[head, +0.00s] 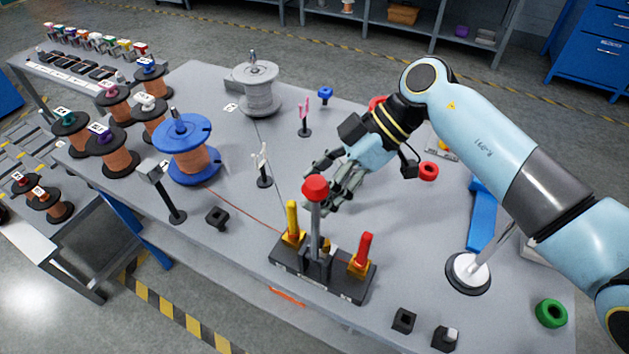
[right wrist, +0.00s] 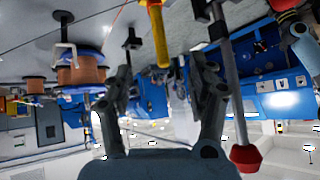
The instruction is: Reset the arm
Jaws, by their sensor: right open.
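My right gripper (head: 328,180) is open and empty above the middle of the grey table (head: 405,235), just behind the black fixture (head: 322,278). The fixture carries an upright grey lever with a red knob (head: 316,188), a yellow handle (head: 292,218) and a red handle (head: 364,250). In the right wrist view, which looks upside down, the gripper's fingers (right wrist: 165,65) are spread apart. The yellow handle (right wrist: 157,35) shows between them, and the lever's red knob (right wrist: 245,158) is to the right. I cannot tell whether the gripper touches the lever. My left gripper is not in view.
A blue spool (head: 186,150) and a grey spool (head: 258,88) stand on the left, with small guide posts (head: 264,165) between. A red ring (head: 428,171), green ring (head: 551,313) and round-based stand (head: 468,273) lie right. Copper spools (head: 112,150) fill the left edge.

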